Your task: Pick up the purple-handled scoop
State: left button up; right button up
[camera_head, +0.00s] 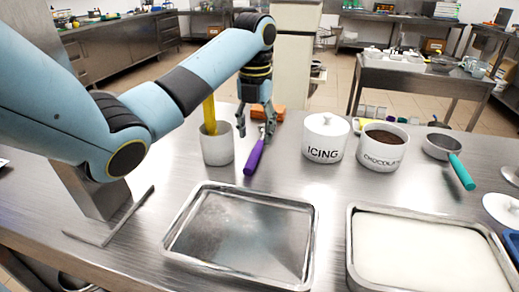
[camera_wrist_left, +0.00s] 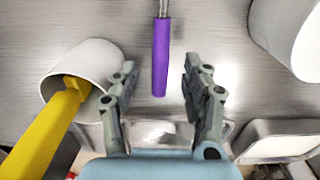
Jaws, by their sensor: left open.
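The purple-handled scoop (camera_head: 255,155) lies on the steel counter between the grey-white cup and the icing jar. Its purple handle (camera_wrist_left: 161,60) points toward my left gripper in the left wrist view. My left gripper (camera_head: 257,130) is above the counter at the scoop. In the left wrist view my left gripper (camera_wrist_left: 158,88) is open, with one finger on each side of the handle's end and gaps on both sides. Whether the fingers are level with the handle is unclear. The scoop's head is outside the wrist view and hidden behind the gripper in the head view. My right gripper is not in view.
The cup (camera_head: 217,150) with a yellow-handled tool (camera_head: 209,115) stands close left. The icing jar (camera_head: 326,138) is close right, beside a chocolate jar (camera_head: 382,148). A teal-handled scoop (camera_head: 461,172) lies farther right. An empty tray (camera_head: 243,234) and a white-filled tray (camera_head: 428,254) are in front.

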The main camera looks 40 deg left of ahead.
aim_at(256, 149)
pick_arm(q)
notch_tip(256, 149, down, 5)
jog(key=shift+s+d+f, duration=0.15)
grip_shut()
dwell(0.4)
